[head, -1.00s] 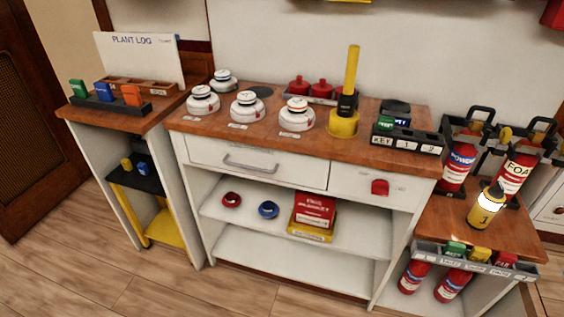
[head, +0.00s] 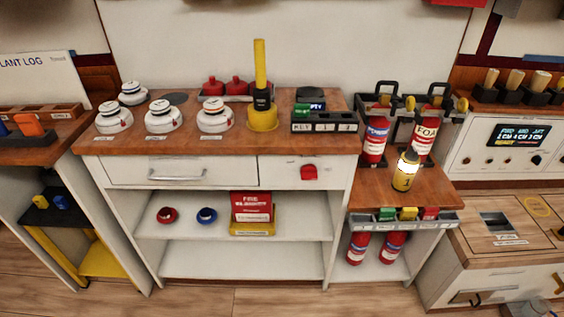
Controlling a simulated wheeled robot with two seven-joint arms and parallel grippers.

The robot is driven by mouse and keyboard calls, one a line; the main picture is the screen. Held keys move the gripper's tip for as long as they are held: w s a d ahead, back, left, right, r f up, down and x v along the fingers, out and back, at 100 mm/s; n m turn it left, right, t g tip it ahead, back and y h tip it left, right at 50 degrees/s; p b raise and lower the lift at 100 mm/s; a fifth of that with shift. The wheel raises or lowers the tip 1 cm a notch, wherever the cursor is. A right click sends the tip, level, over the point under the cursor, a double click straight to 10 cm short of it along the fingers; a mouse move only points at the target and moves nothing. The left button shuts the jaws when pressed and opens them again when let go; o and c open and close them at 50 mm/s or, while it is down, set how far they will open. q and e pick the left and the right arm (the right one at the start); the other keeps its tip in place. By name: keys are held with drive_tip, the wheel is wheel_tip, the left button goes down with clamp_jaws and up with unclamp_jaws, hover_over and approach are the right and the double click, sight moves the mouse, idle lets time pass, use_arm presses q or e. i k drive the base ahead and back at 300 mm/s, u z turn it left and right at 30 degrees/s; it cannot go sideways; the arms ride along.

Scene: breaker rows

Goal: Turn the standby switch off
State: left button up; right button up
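I cannot make out a switch labelled standby in the head view. At the right, a white panel (head: 478,160) carries a dark display (head: 518,134) and a row of small knobs below it. The lettering on the display is too small to read surely. A dark knob (head: 537,160) sits at the panel's right end. Neither of my grippers can be made out.
A wooden-topped cabinet (head: 280,138) holds white domed devices, a yellow-handled tool (head: 262,95) and a black key rack (head: 325,127). Fire extinguishers and a lit yellow lamp (head: 405,172) stand right of it. A low wooden-topped unit (head: 480,250) fills the lower right. Floor shows in front.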

sight(308, 172)
drive_tip(key=z, duration=0.5)
drive_tip(key=k, duration=1.2)
drive_tip(key=u, duration=0.2)
drive_tip(key=i, duration=0.5)
drive_tip(key=u, duration=0.8)
drive_tip(key=i, duration=0.9)
drive_tip(key=z, duration=0.05)
